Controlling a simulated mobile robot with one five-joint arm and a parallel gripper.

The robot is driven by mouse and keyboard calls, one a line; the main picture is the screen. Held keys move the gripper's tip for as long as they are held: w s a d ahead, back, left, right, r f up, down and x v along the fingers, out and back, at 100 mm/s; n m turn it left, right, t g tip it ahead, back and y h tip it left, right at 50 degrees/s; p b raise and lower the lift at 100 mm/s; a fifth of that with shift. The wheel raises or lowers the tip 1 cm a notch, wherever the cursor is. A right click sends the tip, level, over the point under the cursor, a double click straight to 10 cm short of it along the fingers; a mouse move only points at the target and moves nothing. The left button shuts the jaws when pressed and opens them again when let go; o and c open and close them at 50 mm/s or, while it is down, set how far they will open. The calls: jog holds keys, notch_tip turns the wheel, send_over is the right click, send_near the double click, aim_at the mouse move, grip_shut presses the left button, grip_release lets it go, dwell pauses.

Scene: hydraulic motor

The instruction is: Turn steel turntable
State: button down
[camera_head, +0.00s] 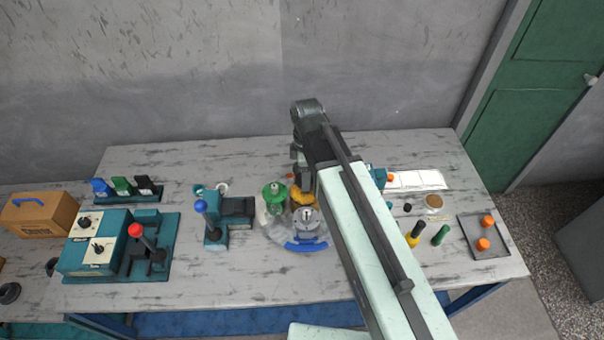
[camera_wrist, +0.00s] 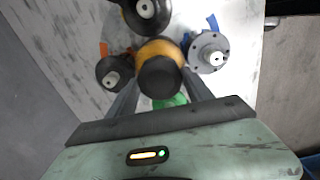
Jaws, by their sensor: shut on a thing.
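The steel turntable (camera_head: 272,228) is a round grey disc in the middle of the table. It carries a green part (camera_head: 274,196), a yellow part (camera_head: 302,197) and a grey flanged part (camera_head: 306,221), with a blue curved handle (camera_head: 306,246) at its front edge. In the wrist view, my gripper (camera_wrist: 161,78) is shut on the yellow, dark-topped part (camera_wrist: 160,72) between its fingers. The grey flanged part (camera_wrist: 208,52) is right of it, a dark round part (camera_wrist: 114,72) left. Green shows below, between the fingers. My arm hides the turntable's right side in the head view.
A blue-knobbed lever unit (camera_head: 213,222) stands left of the turntable. Further left is a teal control box (camera_head: 95,242) with a red-knobbed lever (camera_head: 140,236). Right of my arm are a black-yellow tool (camera_head: 414,234), a green one (camera_head: 440,235) and a tray (camera_head: 492,250) with orange pieces.

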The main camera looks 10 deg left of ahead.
jog(key=shift+s+n, duration=0.15)
jog(key=shift+n, duration=0.15)
dwell(0.5)
jog(key=shift+c, duration=2.1)
grip_release()
jog(key=shift+r, duration=0.2)
notch_tip(320, 180, up, 8)
jog(key=p, duration=0.8)
jog(key=shift+f, duration=0.3)
